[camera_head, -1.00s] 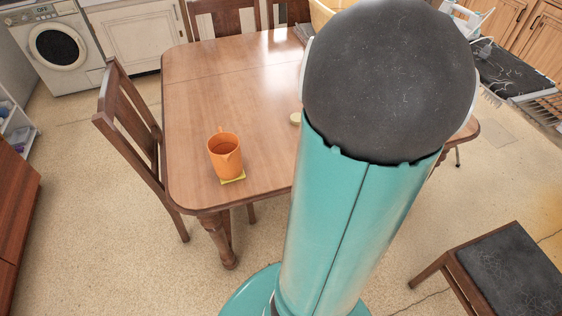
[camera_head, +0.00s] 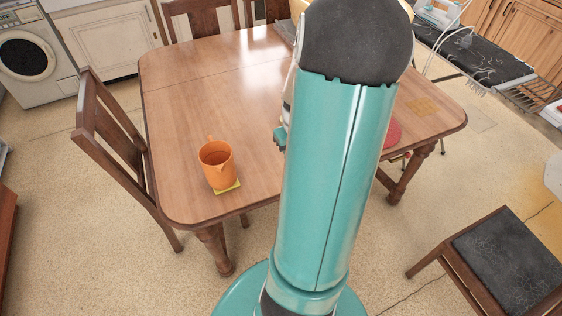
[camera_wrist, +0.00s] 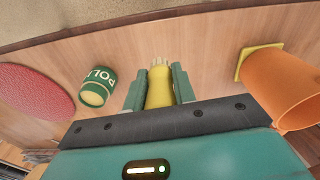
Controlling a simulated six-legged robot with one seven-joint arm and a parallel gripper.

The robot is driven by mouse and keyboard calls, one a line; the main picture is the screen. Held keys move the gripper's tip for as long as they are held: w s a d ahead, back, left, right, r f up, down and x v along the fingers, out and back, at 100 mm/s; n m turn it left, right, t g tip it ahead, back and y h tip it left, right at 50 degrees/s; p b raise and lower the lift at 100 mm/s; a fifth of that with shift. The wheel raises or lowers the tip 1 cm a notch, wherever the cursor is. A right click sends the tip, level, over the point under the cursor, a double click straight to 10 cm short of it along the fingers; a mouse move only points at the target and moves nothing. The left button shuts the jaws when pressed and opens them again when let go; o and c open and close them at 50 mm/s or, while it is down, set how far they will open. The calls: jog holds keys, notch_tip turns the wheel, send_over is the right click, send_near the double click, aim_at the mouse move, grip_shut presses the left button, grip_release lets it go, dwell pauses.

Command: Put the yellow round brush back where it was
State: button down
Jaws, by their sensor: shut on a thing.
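The yellow round brush (camera_wrist: 159,88) is between the two teal fingers of my gripper (camera_wrist: 158,82) in the wrist view. Its pale bristle end points away from my gripper, towards the table edge at the top of the picture. My gripper is shut on it, over the wooden table. An orange jug (camera_head: 217,165) stands on a small yellow mat (camera_head: 228,189) near the table's front left corner. The jug also shows at the right of the wrist view (camera_wrist: 285,88). In the head view my arm hides the brush.
In the wrist view, a green can with lettering (camera_wrist: 98,84) is left of my gripper, and a round red mat (camera_wrist: 32,92) lies farther left. Chairs (camera_head: 115,135) stand around the table (camera_head: 190,85). A dark-seated stool (camera_head: 505,262) is at the right.

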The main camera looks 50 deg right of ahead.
jog(key=w+f, duration=0.2)
jog(key=f, duration=0.1)
jog(key=w+f, duration=0.1)
jog(key=f, duration=0.1)
jog(key=shift+w+d, duration=0.2)
jog(key=shift+w, duration=0.2)
jog(key=shift+w+f, duration=0.2)
jog(key=shift+f, duration=1.5)
jog(key=shift+f, duration=0.1)
jog(key=c, duration=1.1)
grip_release()
jog(key=shift+c, duration=0.2)
notch_tip(320, 180, up, 12)
jog(key=shift+s, duration=0.25)
